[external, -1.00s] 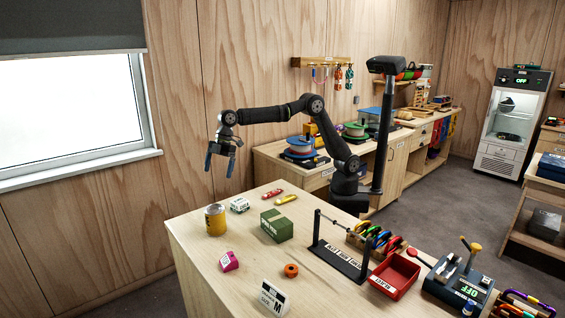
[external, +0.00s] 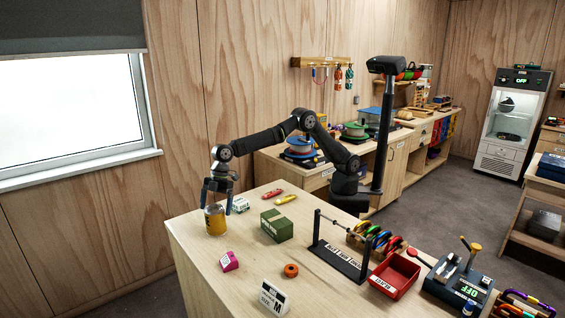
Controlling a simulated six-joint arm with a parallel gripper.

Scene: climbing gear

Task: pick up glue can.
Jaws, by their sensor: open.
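The glue can (external: 215,222) is a yellow-orange cylinder with a grey lid. It stands upright near the left edge of the wooden workbench (external: 217,278). My gripper (external: 216,203) points straight down over the can. Its two blue-black fingers are open, with their tips at about the height of the can's top, one toward each side. I cannot tell whether either finger touches the can. The fingers hide part of the can's upper rim.
A small white box (external: 240,204) stands close to the right of the can. A black rod stand (external: 340,262) and a red tray (external: 394,277) are at right.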

